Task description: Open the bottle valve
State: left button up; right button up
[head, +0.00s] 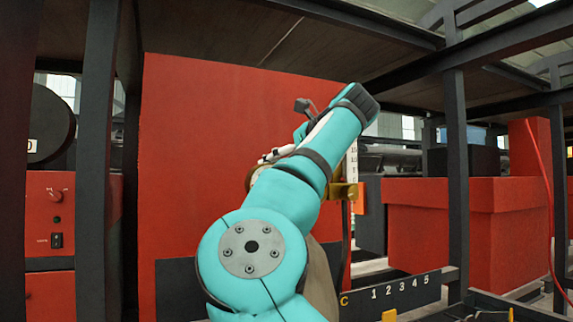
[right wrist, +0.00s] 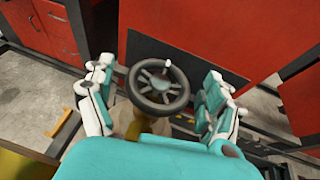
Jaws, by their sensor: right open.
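The valve's dark round handwheel (right wrist: 158,86) shows in the middle of the right wrist view, with spokes, a grey-green hub and a small white knob on its far rim. A tan, rounded body, perhaps the bottle (right wrist: 122,119), shows partly below it. My right gripper (right wrist: 158,74) is open, with one white-and-teal finger on each side of the wheel. A gap shows between each finger and the rim. In the head view my teal arm hides most of the valve and bottle; a tan surface (head: 322,278) shows beside the arm. My left gripper is not in view.
A large red panel (head: 220,120) stands behind the arm. Dark posts (head: 457,180) and overhead beams frame the space. A red box (head: 450,230) stands at right, a red control cabinet (head: 48,220) at left. A numbered dark rail (head: 395,294) runs low at right.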

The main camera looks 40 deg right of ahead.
jog(key=shift+r, duration=4.95)
